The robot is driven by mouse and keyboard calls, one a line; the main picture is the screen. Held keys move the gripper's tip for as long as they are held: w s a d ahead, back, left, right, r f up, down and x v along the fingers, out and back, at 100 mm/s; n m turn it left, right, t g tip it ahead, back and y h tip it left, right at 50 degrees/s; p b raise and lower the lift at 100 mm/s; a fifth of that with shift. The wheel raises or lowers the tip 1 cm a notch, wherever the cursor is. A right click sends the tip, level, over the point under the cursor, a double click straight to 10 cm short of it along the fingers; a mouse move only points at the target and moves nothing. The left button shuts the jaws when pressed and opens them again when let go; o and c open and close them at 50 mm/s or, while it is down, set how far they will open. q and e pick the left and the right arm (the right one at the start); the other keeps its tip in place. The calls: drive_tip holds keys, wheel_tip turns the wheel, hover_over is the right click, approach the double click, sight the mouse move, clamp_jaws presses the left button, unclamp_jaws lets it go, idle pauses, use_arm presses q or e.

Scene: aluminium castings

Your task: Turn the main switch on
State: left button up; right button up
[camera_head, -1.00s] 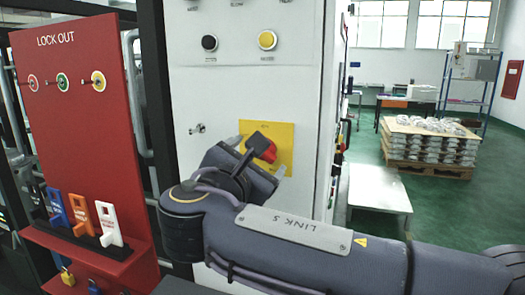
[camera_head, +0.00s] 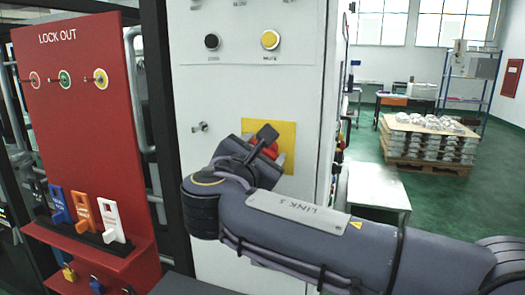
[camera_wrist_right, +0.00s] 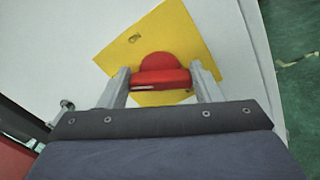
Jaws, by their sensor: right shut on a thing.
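The main switch is a red rotary knob (camera_head: 270,149) on a yellow plate (camera_head: 287,132), fixed to the white cabinet front. In the right wrist view the red knob (camera_wrist_right: 160,78) has a raised bar lying across the gap between my fingers, and the yellow plate (camera_wrist_right: 180,35) appears tilted behind it. My right gripper (camera_wrist_right: 160,70) is shut on the knob, one finger at each end of the bar. In the head view my right gripper (camera_head: 258,160) covers part of the knob and plate, and its fingertips are hidden. My left gripper is not in view.
A black button (camera_head: 212,41) and a yellow button (camera_head: 270,40) sit above on the cabinet, with a small latch (camera_head: 200,127) left of the plate. A red lockout board (camera_head: 80,130) with tags stands at left. A pallet of castings (camera_head: 430,145) is behind at right.

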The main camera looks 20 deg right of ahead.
drive_tip(key=shift+f+m+b, duration=0.25)
drive_tip(key=shift+m+b, duration=1)
drive_tip(key=shift+m, duration=0.25)
drive_tip(key=m+b, duration=0.2)
drive_tip(key=shift+m, duration=0.3)
drive_tip(key=shift+s+d+f+m+b, duration=0.1)
drive_tip(key=shift+m+b, duration=1.95)
drive_tip(key=shift+m, duration=1.05)
drive_tip(key=o, duration=1)
